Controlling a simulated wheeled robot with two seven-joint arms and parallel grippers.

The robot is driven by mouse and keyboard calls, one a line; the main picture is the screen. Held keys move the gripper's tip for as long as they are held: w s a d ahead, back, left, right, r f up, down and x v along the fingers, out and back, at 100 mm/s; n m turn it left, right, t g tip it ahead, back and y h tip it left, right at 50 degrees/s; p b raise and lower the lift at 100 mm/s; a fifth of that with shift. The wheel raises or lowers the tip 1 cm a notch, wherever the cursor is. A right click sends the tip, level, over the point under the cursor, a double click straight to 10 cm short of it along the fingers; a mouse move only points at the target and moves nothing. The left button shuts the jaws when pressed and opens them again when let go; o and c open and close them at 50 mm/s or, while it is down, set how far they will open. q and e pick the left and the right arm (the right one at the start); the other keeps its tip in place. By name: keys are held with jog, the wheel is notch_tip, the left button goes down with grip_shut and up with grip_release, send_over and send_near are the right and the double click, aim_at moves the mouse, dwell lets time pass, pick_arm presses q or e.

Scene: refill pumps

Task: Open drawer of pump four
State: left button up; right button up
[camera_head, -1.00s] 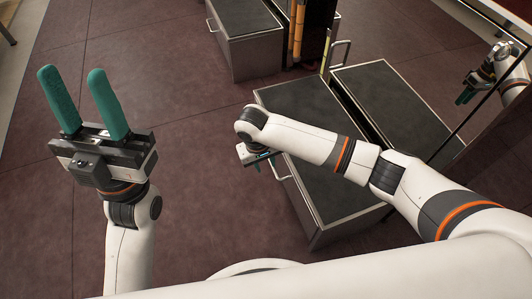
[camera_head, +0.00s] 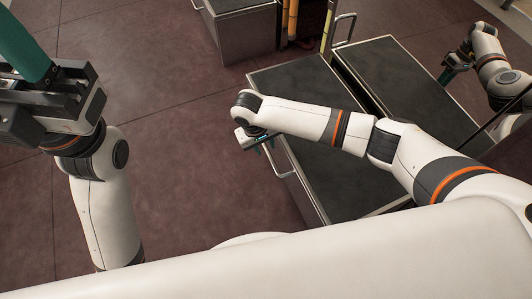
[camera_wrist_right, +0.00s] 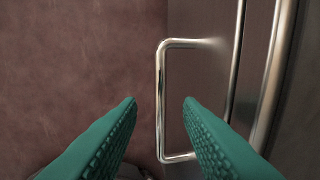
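A dark-topped metal drawer unit (camera_head: 300,88) stands in the middle of the head view, with a bar handle (camera_head: 288,174) on its left front face. No number shows, so I cannot tell which pump it belongs to. My right gripper (camera_head: 264,146) is beside this face at the handle. In the right wrist view its two green fingers (camera_wrist_right: 160,102) are apart, with the silver handle (camera_wrist_right: 161,88) between their tips and nothing clamped. The drawer front (camera_wrist_right: 200,75) looks closed. My left gripper (camera_head: 20,45) is raised at the upper left, partly cut off; one green finger shows.
Another metal box (camera_head: 243,32) stands at the back. A glossy panel at right seems to reflect my arm. The reddish floor (camera_head: 180,150) at left is clear.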

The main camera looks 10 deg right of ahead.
aim_at(268, 153)
jog(key=shift+d+f+b, duration=0.2)
jog(key=shift+f+b, duration=0.15)
jog(key=shift+f, duration=0.5)
jog(key=shift+d+f+b, duration=0.15)
jog(key=shift+f+b, duration=0.15)
jog(key=shift+f, duration=0.55)
grip_shut()
